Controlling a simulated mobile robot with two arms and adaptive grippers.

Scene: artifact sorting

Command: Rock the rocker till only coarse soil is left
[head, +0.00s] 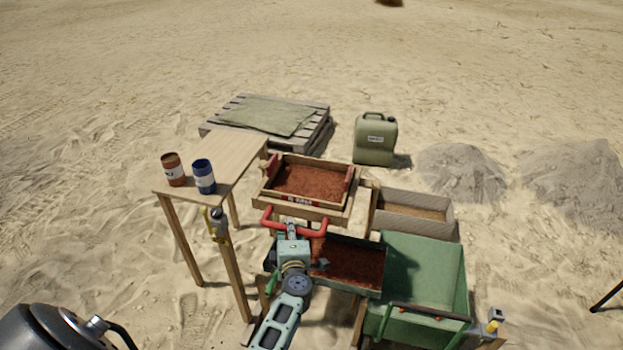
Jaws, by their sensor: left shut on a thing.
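The rocker's wooden sieve box (333,212) stands in the middle of the head view, with reddish-brown soil (308,182) spread over its floor. I cannot tell how coarse that soil is. A red handle (318,233) runs along the front of the rocker. My left gripper (291,229) is shut on the red handle, near its middle. Below the sieve, a tray (376,292) holds more reddish soil (355,263); my arm hides its left part. My right gripper is not in view.
A wooden table (232,152) with a red can (173,170) and a blue can (204,176) stands left. A green barrow-like bin (436,262) is close on the right, beside a grey trough (452,214). Behind are a pallet (318,117) and a green jerrycan (376,144).

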